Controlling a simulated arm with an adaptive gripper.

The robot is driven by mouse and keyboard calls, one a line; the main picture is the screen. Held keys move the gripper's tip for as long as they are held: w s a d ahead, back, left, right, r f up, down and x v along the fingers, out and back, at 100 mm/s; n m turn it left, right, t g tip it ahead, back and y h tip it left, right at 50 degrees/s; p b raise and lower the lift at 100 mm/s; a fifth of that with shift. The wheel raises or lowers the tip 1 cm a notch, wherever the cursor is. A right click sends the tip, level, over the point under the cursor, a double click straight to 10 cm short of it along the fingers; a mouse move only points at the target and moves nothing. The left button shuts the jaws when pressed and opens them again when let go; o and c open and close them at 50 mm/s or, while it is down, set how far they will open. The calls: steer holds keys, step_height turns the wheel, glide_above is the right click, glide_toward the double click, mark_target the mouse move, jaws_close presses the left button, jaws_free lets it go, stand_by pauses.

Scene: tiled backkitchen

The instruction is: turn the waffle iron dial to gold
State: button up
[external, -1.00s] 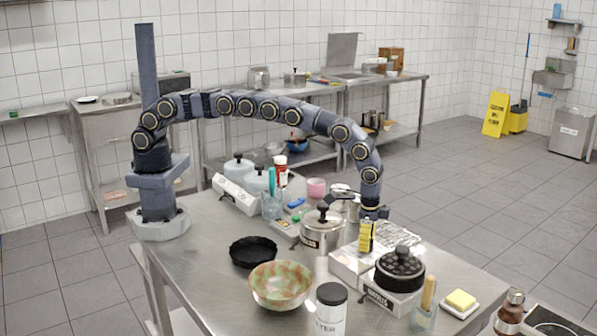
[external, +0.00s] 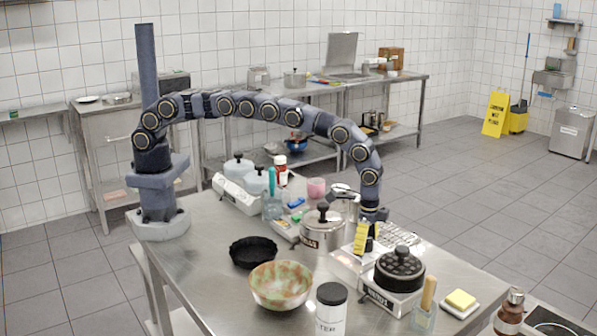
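The waffle iron (external: 400,270) has a round black top on a silver base with a lettered front, near the table's right front. I cannot make out its dial or setting marks at this size. My gripper (external: 366,238) points down just behind and left of the waffle iron's top, above a pale, box-like surface (external: 346,262). A yellow piece with dark marks shows at the gripper's tip, beside a dark finger. I cannot tell whether the yellow piece is part of the gripper or a separate thing, nor whether the gripper touches anything.
A lidded steel pot (external: 322,232) stands close left of my gripper. A wire rack (external: 398,233) lies behind the waffle iron. A brush in a jar (external: 425,305) and a yellow sponge on a dish (external: 460,301) stand right. A bowl (external: 281,285) and black pan (external: 253,252) are left.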

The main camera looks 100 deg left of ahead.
steer(key=shift+r, duration=0.2)
step_height(320, 180, up, 12)
stand_by(0.6)
steer(key=s+a+r+n, duration=0.2)
steer(key=s+a+r, duration=0.3)
steer(key=s+r, duration=0.3)
steer(key=s+a+r+n, duration=0.1)
steer(key=s+a+r, duration=0.3)
steer(key=s+r, duration=0.45)
steer(key=s+f+g, duration=0.1)
steer(key=s, duration=1.3)
steer(key=s+a+f+n, duration=0.1)
steer(key=s+f, duration=0.1)
steer(key=s, duration=1.3)
steer(key=shift+f+n+g, duration=0.25)
steer(key=shift+n+g, duration=0.05)
steer(key=shift+g, duration=0.1)
